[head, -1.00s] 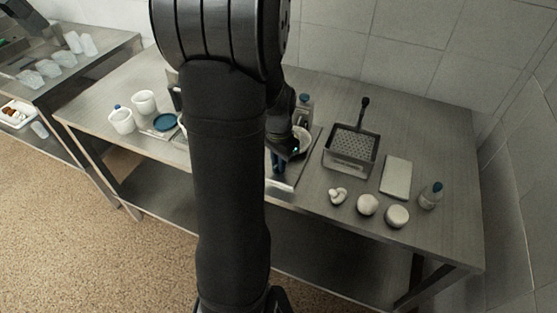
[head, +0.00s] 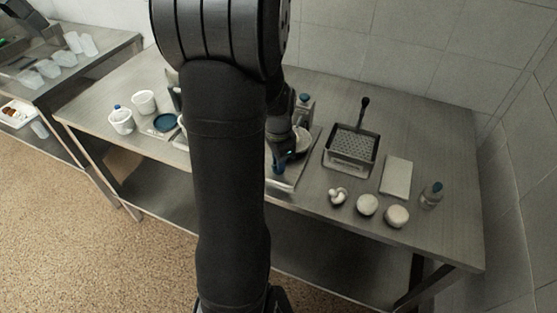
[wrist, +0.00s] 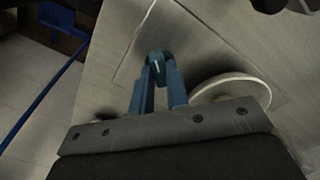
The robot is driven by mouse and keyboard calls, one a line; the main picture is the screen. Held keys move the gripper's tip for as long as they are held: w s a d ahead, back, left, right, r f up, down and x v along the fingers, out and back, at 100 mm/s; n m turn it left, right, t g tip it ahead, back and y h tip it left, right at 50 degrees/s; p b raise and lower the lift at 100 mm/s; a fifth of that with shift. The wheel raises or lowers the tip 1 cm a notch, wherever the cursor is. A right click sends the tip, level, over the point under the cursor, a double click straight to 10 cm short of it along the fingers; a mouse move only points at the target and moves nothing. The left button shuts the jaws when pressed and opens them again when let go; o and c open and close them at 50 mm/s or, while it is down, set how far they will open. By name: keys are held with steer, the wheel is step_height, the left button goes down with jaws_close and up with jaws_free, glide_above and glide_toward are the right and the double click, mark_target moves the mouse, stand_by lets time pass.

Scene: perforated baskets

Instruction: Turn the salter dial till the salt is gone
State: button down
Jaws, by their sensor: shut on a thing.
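My gripper (wrist: 157,88) has blue fingers, shut on a small dark teal dial (wrist: 156,60) with a pale line on its face. The dial sits over a grey metal plate. In the head view my gripper (head: 279,165) is low over the metal plate (head: 283,184), near the middle of the table. My arm hides part of this area, and the dial cannot be made out there. A white round bowl (wrist: 235,84) is just right of my fingers in the wrist view. No salt can be made out in either view.
Right of the gripper stands a perforated metal basket (head: 351,148) with a dark handle. Beyond it are a pale board (head: 396,177), several white rounded pieces and a bottle (head: 432,195). White tubs (head: 121,121) and a blue disc (head: 164,122) are on the left.

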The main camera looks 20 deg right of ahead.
steer(key=c, duration=1.4)
jaws_free()
steer(key=shift+r, duration=0.1)
step_height(320, 180, up, 17)
steer(key=shift+r, duration=0.15)
step_height(320, 180, down, 18)
steer(key=shift+r, duration=0.2)
